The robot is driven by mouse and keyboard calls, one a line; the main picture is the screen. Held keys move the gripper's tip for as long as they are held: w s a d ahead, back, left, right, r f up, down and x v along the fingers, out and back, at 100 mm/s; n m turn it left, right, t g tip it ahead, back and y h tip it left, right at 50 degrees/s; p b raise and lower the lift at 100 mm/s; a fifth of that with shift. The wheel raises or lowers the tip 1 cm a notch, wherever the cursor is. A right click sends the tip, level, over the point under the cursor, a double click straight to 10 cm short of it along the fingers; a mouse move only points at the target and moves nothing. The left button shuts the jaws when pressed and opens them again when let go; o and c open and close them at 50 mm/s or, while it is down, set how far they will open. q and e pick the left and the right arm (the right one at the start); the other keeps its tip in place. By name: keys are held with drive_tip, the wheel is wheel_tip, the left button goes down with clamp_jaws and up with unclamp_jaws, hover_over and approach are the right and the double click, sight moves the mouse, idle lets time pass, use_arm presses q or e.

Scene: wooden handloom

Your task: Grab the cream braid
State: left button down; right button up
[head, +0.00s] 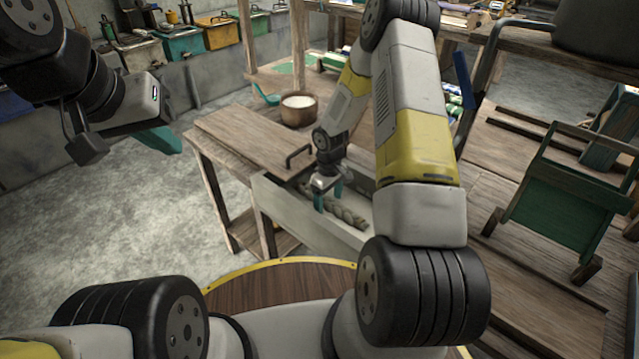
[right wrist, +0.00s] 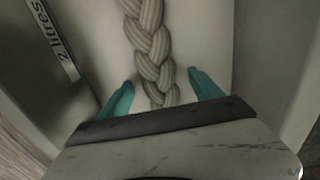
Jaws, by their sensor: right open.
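The cream braid (head: 345,210) lies in a pale open trough (head: 270,193) in the head view. In the right wrist view the braid (right wrist: 152,50) runs from the top edge down between my right gripper's teal fingers. My right gripper (head: 331,200) points down over the trough, and its fingers (right wrist: 160,88) are open, one on each side of the braid with a gap to it. The braid's near end is hidden behind the gripper body in the wrist view. My left gripper (head: 165,142) is raised at the upper left, away from the trough; its fingers overlap from this angle.
A label reading "2 litres" (right wrist: 57,40) is inside the trough to the left of the braid. The trough's walls rise close on both sides. A wooden bench (head: 235,135) and a brown pot (head: 298,110) stand behind. A green-panelled wooden frame (head: 555,205) is at the right.

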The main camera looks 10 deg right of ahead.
clamp_jaws()
drive_tip(key=shift+r, duration=0.1)
drive_tip(key=shift+r, duration=0.1)
idle(0.3)
